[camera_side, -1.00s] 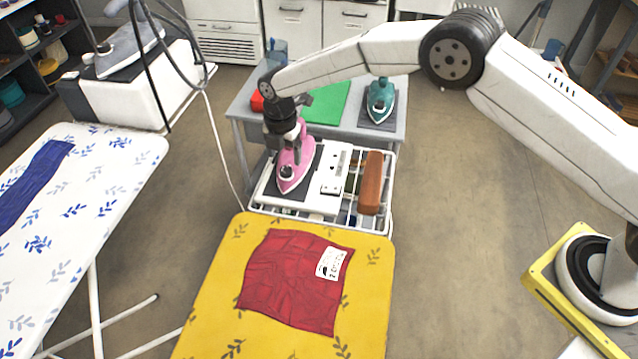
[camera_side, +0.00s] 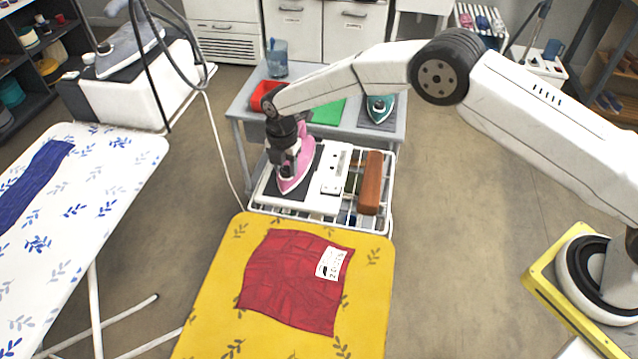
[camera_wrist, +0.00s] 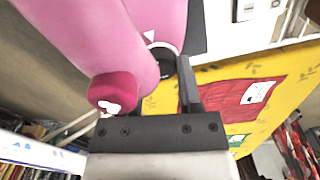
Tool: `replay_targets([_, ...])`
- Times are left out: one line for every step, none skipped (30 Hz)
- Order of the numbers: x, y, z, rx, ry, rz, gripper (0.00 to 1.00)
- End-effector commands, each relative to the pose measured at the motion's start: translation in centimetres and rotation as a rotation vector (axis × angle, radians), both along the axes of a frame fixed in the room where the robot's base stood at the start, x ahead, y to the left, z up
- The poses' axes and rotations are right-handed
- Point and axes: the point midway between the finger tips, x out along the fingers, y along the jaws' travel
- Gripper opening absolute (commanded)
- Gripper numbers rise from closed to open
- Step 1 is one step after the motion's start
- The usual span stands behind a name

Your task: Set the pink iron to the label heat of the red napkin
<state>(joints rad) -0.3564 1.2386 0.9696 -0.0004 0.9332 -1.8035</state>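The pink iron (camera_side: 298,165) rests on a dark pad on the white rack top, nose toward the camera. My gripper (camera_side: 286,170) points down over its front part and hides its dial in the side view. In the wrist view the iron (camera_wrist: 140,45) fills the upper left, with a dark dial (camera_wrist: 163,62) beside one of my fingers.
The yellow board (camera_side: 213,300) stands in front of the white rack (camera_side: 330,183). A brown wooden block (camera_side: 371,180) lies right of the iron. Behind are a grey table (camera_side: 395,118), a teal iron (camera_side: 380,106) and a green cloth (camera_side: 328,113). A patterned ironing board (camera_side: 100,200) is left.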

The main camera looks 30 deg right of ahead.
Motion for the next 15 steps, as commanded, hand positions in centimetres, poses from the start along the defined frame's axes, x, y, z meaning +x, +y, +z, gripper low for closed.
replay_targets([0.01, 0.01, 0.02, 0.0, 0.0, 0.0, 0.0])
replay_targets([0.01, 0.01, 0.02, 0.0, 0.0, 0.0, 0.0])
replay_targets([0.01, 0.01, 0.02, 0.0, 0.0, -0.001, 0.0])
replay_targets([0.01, 0.01, 0.02, 0.0, 0.0, -0.003, 0.0])
replay_targets([0.01, 0.0, 0.02, 0.0, 0.0, -0.007, 0.0])
replay_targets([0.01, 0.0, 0.02, 0.0, 0.0, -0.016, 0.0])
replay_targets([0.01, 0.0, 0.02, 0.0, 0.0, -0.024, 0.0])
replay_targets([0.01, 0.0, 0.02, 0.0, 0.0, -0.034, 0.0])
replay_targets([0.02, -0.01, 0.02, 0.0, 0.0, -0.052, 0.0])
replay_targets([0.02, -0.01, 0.03, 0.0, 0.0, -0.068, 0.0])
replay_targets([0.02, -0.01, 0.02, 0.0, 0.0, -0.086, 0.0])
replay_targets([0.02, -0.02, 0.03, 0.0, 0.0, -0.111, 0.0])
replay_targets([0.02, -0.02, 0.03, 0.0, 0.0, -0.132, 0.0])
replay_targets([0.02, -0.03, 0.03, 0.0, 0.0, -0.154, 0.0])
replay_targets([0.02, -0.03, 0.03, 0.0, 0.0, -0.182, 0.0])
